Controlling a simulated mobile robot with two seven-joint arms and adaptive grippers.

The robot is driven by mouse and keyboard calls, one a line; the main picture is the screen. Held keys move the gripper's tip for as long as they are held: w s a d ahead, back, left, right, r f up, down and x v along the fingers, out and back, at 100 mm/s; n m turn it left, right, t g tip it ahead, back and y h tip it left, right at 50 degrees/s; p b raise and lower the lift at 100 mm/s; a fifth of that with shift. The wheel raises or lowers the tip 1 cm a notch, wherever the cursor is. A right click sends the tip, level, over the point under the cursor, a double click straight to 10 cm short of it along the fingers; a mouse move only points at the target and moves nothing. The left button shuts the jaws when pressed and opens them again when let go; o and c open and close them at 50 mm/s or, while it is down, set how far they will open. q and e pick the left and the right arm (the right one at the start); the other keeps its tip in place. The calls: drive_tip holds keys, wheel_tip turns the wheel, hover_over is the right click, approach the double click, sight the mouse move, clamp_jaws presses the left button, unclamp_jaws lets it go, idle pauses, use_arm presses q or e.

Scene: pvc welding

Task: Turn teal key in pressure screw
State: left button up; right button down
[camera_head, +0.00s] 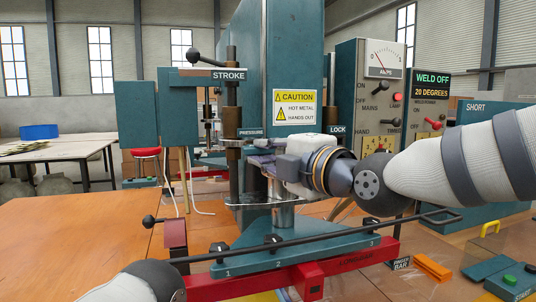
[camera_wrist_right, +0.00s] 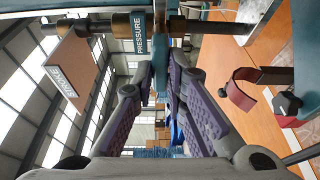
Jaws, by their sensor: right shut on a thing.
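My right gripper (camera_head: 264,164) reaches in from the right in the head view, its fingers beside the dark upright column under the PRESSURE label (camera_head: 250,132). In the right wrist view the purple-padded fingers of this gripper (camera_wrist_right: 164,74) come together on a narrow teal piece (camera_wrist_right: 160,68), which looks like the teal key. Most of the key is hidden between the fingers, and I cannot make it out in the head view. The pressure screw (camera_wrist_right: 182,27) appears to be the brown cylinder beyond the fingertips, near the PRESSURE label (camera_wrist_right: 138,33). My left gripper is out of view.
A black rod (camera_head: 330,239) crosses in front of the teal base, above the red bar (camera_head: 345,265). The control cabinet (camera_head: 352,85) stands to the right, behind my right arm. The wooden bench (camera_head: 80,245) is clear at the left. A HOT METAL caution sign (camera_head: 295,107) is on the machine.

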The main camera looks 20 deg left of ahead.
drive_tip(key=shift+w+a, duration=0.25)
drive_tip(key=shift+w, duration=0.15)
drive_tip(key=c, duration=1.5)
unclamp_jaws()
drive_tip(key=shift+c, duration=0.2)
drive_tip(key=v, duration=1.2)
